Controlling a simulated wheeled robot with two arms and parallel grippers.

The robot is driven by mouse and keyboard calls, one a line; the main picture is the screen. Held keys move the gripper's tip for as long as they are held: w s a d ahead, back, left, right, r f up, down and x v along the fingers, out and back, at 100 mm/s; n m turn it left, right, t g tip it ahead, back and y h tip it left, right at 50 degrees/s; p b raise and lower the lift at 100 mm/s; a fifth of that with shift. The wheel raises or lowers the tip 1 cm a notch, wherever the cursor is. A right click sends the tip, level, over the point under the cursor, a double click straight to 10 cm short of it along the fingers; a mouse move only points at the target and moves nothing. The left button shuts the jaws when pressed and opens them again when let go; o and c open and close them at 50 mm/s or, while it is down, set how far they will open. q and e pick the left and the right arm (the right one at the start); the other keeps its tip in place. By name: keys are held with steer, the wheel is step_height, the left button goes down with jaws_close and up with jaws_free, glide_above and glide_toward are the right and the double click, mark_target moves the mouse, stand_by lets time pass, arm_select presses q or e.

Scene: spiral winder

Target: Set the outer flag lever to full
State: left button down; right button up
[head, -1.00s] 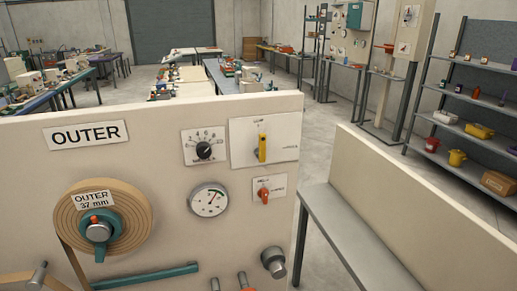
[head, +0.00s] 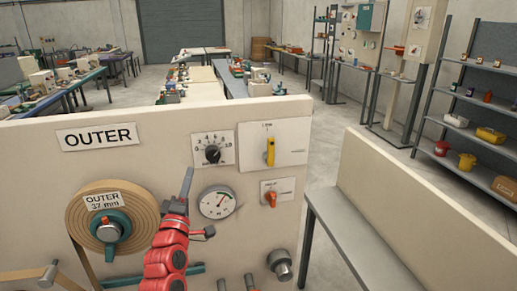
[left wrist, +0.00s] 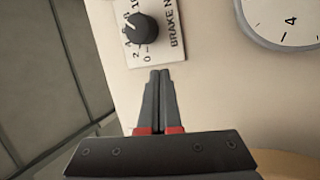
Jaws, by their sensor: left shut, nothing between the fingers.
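The OUTER panel carries a yellow lever (head: 270,151) on a white plate at its upper right; the lever stands upright. Below it a small orange-red lever (head: 270,197) sits on its own plate, its handle pointing down. The plates' small print is too blurred to tell which is the flag lever. My left gripper (head: 188,172) is shut and empty in front of the panel, left of and below the yellow lever, beside the gauge. In the left wrist view its closed fingertips (left wrist: 160,74) point at the brake knob's plate. My right gripper is not in view.
The black brake knob (head: 212,154) and round gauge (head: 217,202) lie between my left gripper and the levers. The brown roll (head: 140,207) is on the left. A metal knob (head: 280,263) juts out at the lower right. A grey bench (head: 350,230) stands right of the panel.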

mark_target(271, 152)
arm_select(q)
steer(key=d+r+g+h, duration=0.1)
steer(key=d+h, duration=0.1)
steer(key=d+r+m+h, duration=0.1)
steer(key=r+h, duration=0.1)
steer(key=shift+w+d+r+g, duration=0.1)
steer(key=shift+d+r+g, duration=0.2)
steer(key=shift+d+g, duration=0.1)
steer(key=s+d+r+m+g+h, duration=0.2)
steer(key=s+d+g+h, duration=0.1)
steer(key=d+g+h, duration=0.1)
steer(key=shift+s+d+h, duration=0.25)
steer(key=shift+d+h, duration=0.05)
steer(key=shift+d, duration=0.55)
steer(key=shift+p, duration=0.3)
steer(key=d+p+x, duration=0.1)
steer(key=p+x, duration=0.1)
steer(key=x, duration=0.2)
steer(key=s+p+x, duration=0.1)
steer(key=p+x, duration=0.1)
steer(key=x, duration=0.2)
steer(key=d+p+x, duration=0.1)
steer(key=p+x, duration=0.1)
steer(key=x, duration=0.3)
steer(key=shift+s+d+f, duration=0.2)
steer(key=shift+d+f, duration=0.1)
